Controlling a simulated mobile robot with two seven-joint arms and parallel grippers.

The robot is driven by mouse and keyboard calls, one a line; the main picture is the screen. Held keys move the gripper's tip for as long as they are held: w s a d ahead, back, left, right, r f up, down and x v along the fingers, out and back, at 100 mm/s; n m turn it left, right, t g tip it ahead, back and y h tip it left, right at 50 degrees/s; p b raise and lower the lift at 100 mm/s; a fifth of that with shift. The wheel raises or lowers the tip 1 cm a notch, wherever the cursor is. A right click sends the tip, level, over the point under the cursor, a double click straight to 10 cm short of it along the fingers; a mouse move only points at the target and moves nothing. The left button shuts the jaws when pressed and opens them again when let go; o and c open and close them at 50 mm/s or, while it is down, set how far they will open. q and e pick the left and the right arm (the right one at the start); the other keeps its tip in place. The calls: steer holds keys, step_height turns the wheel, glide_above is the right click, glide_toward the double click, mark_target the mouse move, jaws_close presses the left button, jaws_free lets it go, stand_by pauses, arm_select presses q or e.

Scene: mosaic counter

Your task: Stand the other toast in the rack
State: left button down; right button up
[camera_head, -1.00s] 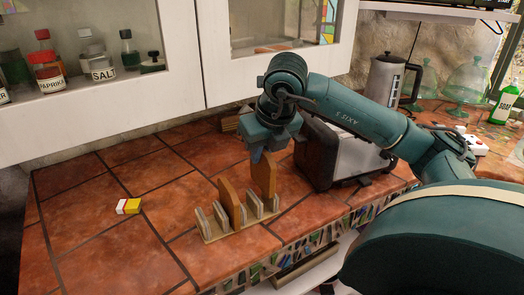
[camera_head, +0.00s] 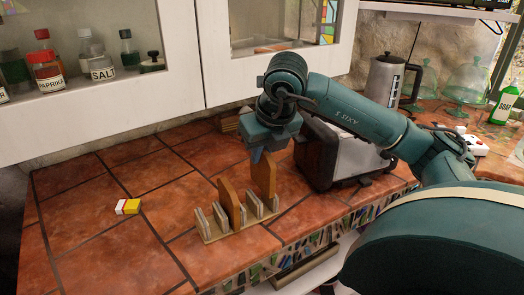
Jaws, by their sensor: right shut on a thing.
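The toast rack (camera_head: 207,236) stands on the tiled counter, with pale upright dividers on a wooden base. One brown toast (camera_head: 230,202) stands upright between its dividers. The other toast (camera_head: 265,174) is upright at the rack's right end, its top at my right gripper (camera_head: 258,154). The right gripper is shut on this toast, pointing down from above. The toast's lower edge is partly hidden behind the right dividers, so I cannot tell whether it rests in a slot. My left gripper is not in view.
A black and silver toaster (camera_head: 338,155) stands close to the right of the held toast. A small yellow and white block (camera_head: 127,206) lies on the left. The counter left of the rack is mostly clear. White cabinets (camera_head: 180,50) hang above the back.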

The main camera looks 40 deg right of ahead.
mark_target(262, 169)
steer(key=shift+f, duration=0.15)
steer(key=shift+f+b, duration=2.1)
steer(key=shift+f, duration=0.05)
steer(key=o, duration=0.5)
steer(key=shift+c, duration=0.2)
steer(key=o, duration=0.5)
steer(key=shift+o, duration=0.2)
